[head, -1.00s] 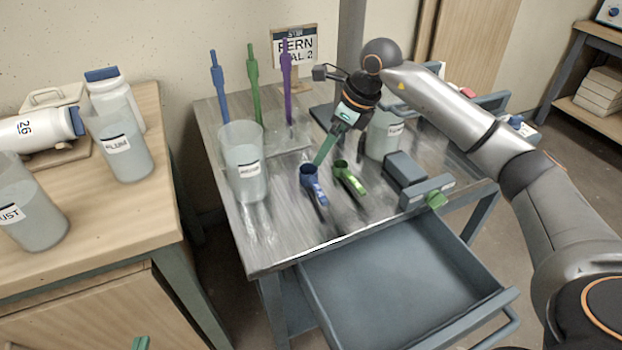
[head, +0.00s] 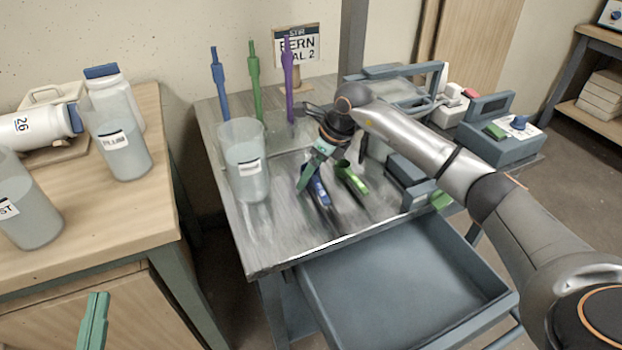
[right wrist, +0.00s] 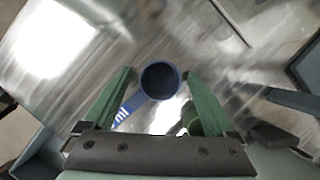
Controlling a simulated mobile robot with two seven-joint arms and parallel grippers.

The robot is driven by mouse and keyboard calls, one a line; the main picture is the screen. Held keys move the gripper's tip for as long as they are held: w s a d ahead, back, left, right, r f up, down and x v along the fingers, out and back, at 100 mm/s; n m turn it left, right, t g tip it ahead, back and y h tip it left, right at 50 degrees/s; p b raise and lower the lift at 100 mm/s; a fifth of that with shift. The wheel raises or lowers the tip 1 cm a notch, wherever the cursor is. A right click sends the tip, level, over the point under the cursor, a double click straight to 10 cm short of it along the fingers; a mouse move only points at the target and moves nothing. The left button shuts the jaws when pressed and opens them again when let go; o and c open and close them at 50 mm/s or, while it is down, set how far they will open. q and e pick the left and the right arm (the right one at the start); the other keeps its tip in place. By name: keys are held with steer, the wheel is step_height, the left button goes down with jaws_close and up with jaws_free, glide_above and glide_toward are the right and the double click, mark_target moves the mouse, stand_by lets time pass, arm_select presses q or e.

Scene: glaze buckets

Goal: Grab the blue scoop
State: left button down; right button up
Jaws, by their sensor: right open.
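The blue scoop (head: 318,190) lies on the metal cart top, beside a green scoop (head: 350,177). My right gripper (head: 309,172) is low over the blue scoop and partly covers it in the head view. In the right wrist view, the scoop's round cup (right wrist: 160,80) sits between the tips of my open green fingers (right wrist: 160,76), with a gap visible on each side. Its handle runs toward the lower left, past the left finger. My left gripper (head: 93,321) shows at the bottom left, away from the cart; its finger gap is unclear.
A clear bucket (head: 245,165) stands left of the scoops. Blue, green and purple upright sticks (head: 288,85) stand behind. A grey block (head: 408,170) is to the right. The cart's drawer (head: 400,270) is open in front, and a wooden bench (head: 150,235) is at left.

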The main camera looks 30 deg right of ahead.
jaws_close()
stand_by(0.8)
